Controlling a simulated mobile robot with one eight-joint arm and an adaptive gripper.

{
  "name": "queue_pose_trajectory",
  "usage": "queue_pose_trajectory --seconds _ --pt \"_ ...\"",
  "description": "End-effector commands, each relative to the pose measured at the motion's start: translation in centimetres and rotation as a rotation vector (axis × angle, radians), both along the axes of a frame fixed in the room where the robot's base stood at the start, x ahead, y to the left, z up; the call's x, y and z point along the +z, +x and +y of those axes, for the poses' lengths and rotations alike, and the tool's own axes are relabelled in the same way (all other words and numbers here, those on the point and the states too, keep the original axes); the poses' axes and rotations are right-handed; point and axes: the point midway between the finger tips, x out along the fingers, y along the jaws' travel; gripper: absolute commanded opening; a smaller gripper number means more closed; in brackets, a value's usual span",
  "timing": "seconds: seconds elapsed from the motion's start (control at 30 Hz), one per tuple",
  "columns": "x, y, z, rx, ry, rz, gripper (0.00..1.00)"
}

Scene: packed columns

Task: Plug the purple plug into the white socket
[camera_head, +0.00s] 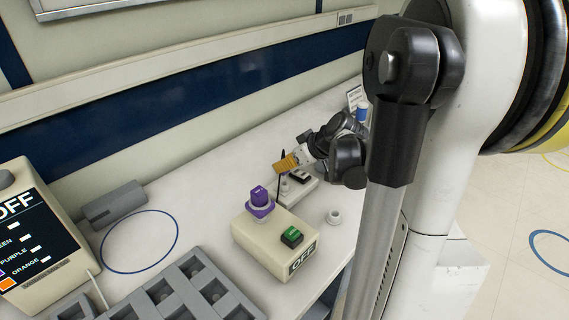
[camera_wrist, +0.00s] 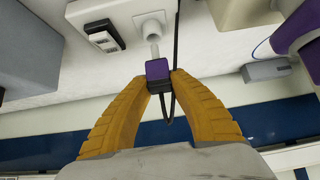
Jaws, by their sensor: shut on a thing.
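My gripper (camera_wrist: 160,82) is shut on a small purple plug (camera_wrist: 157,69) with a black lower part, held between its yellow fingers. A thin black cord runs beside it. The white socket (camera_wrist: 150,24) is just beyond the plug in the wrist view. A pale pin-like piece spans the space between them; I cannot tell whether it enters the socket. In the head view my gripper (camera_head: 288,162) is over a white unit with a dark switch (camera_head: 300,177), and the socket (camera_head: 285,187) shows just below the fingers. The plug is not clearly visible there.
A beige box (camera_head: 262,240) with a purple knob (camera_head: 259,198), green switch and OFF label stands close in front. A small white ring-shaped piece (camera_head: 333,217) lies to the right. A grey tray (camera_head: 190,290), grey block (camera_head: 114,204) and display box (camera_head: 35,240) are left.

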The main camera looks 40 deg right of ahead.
Motion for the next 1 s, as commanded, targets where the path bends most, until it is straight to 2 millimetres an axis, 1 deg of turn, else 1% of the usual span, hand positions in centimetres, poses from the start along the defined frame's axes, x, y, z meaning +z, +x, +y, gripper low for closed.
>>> queue_pose_trajectory --seconds 0.23,1.0 --pt "-0.2 0.0 0.0 0.0 0.0 0.0 0.0" --pt "-2.2 0.0 0.0 0.0 0.0 0.0 0.0"
